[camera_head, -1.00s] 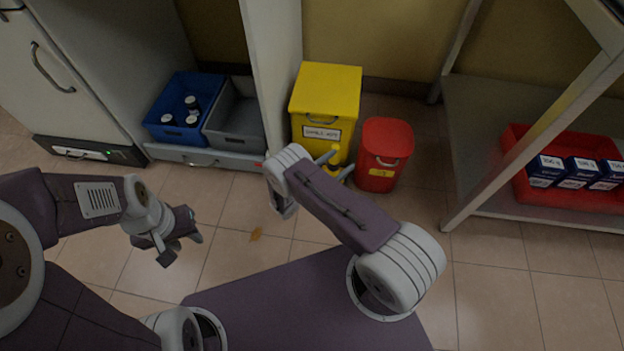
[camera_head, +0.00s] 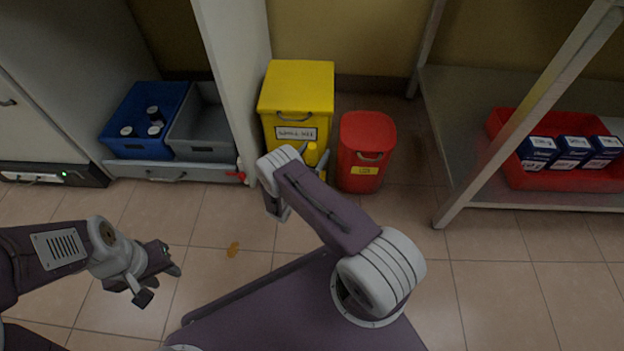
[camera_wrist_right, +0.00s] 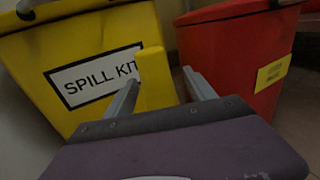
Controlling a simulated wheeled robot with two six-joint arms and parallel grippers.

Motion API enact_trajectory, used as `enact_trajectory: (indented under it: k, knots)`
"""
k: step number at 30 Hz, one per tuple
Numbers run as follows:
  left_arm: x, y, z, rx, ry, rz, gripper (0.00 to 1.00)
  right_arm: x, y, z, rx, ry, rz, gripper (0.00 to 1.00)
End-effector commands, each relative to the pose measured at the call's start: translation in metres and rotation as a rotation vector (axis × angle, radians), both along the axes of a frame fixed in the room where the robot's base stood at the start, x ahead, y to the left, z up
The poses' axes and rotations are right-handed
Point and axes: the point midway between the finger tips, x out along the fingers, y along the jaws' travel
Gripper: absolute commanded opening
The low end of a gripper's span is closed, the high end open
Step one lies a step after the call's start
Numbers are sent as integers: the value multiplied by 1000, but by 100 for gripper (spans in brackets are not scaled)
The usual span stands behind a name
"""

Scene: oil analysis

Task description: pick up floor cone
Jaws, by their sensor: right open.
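The yellow floor cone (camera_head: 312,151) stands folded and narrow in front of the yellow spill kit bin, mostly hidden behind my right arm in the head view. In the right wrist view the cone (camera_wrist_right: 154,80) shows as a plain yellow upright shape between the two fingers. My right gripper (camera_wrist_right: 164,84) is open, with one finger on each side of the cone; I cannot tell whether either touches it. My left gripper (camera_head: 161,284) is open and empty above the floor, at the left.
The yellow spill kit bin (camera_head: 297,88) stands right behind the cone, and a red bin (camera_head: 362,150) stands close on its right. A grey tray (camera_head: 201,123) and a blue crate (camera_head: 118,127) with bottles are at left. A shelf leg (camera_head: 520,125) stands at right.

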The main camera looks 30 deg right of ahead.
Motion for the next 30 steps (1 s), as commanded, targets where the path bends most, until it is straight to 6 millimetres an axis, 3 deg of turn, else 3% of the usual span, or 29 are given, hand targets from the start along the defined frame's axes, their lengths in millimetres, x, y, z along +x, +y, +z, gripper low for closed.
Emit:
enact_trajectory:
  k: [2, 9, 11, 16, 17, 30]
  knots:
    - [0, 0, -10, 0, 0, 0, 36, 6, -8, -3, 1, -2, -1, 64]
    - [0, 0, -8, 0, -1, 0, 36, 8, -10, 1, -1, 1, 1, 64]
    - [0, 0, -8, 0, -1, 0, 36, 8, -10, 1, -1, 1, 1, 50]
    - [0, 0, -8, 0, -1, 0, 36, 8, -10, 1, -1, 1, 1, 2]
    - [0, 0, -8, 0, -1, 0, 36, 8, -10, 1, -1, 1, 1, 0]
    - [0, 0, -5, 0, -1, 0, 36, 9, -7, 5, 0, -1, 0, 0]
